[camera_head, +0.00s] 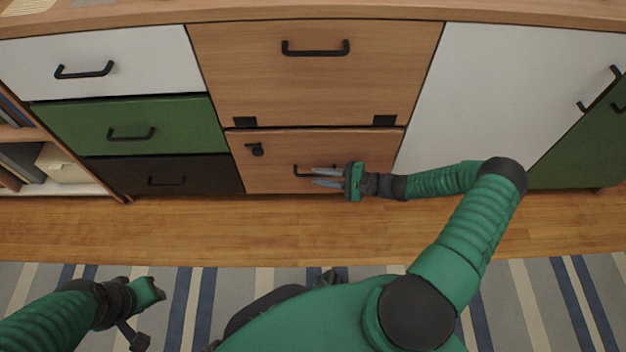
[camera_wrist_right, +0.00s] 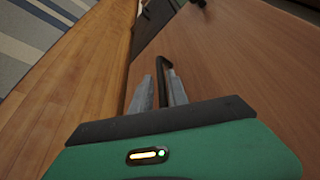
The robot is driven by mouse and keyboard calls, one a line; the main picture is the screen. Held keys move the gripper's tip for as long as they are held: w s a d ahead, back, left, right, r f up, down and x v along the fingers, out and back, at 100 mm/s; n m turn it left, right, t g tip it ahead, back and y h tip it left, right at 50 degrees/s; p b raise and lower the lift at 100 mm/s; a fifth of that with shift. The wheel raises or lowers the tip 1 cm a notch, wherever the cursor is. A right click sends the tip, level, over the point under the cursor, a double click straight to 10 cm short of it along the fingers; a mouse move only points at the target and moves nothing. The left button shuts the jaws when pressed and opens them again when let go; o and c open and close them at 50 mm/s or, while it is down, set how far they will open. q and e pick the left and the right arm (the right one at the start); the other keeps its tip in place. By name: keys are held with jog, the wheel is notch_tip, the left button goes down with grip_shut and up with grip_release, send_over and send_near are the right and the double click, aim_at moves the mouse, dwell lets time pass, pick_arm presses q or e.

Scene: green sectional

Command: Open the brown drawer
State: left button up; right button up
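The lower middle wood-brown front (camera_head: 275,160) has a black bar handle (camera_head: 300,170) and a black knob or key at its upper left; it looks closed. A darker brown drawer (camera_head: 215,175) at the lower left has its own black handle and is closed. My right gripper (camera_head: 314,177) is at the wood-brown front's handle. In the right wrist view my right gripper (camera_wrist_right: 160,88) has its fingers apart, one on each side of the black handle (camera_wrist_right: 163,72); contact is not clear. My left gripper (camera_head: 150,310) hangs over the rug, far from the drawers, its fingers unclear.
A wood-brown panel (camera_head: 315,80) with a black handle sits above. A green drawer (camera_head: 80,125) and white drawer (camera_head: 130,55) are at left. A white door (camera_head: 500,90) is at right. The wooden floor (camera_head: 290,230) and striped rug (camera_head: 540,300) before the cabinet are clear.

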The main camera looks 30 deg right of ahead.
jog(key=shift+b+x, duration=0.35)
jog(key=shift+x, duration=1.2)
jog(key=shift+c, duration=0.4)
jog(key=shift+s, duration=0.1)
grip_shut()
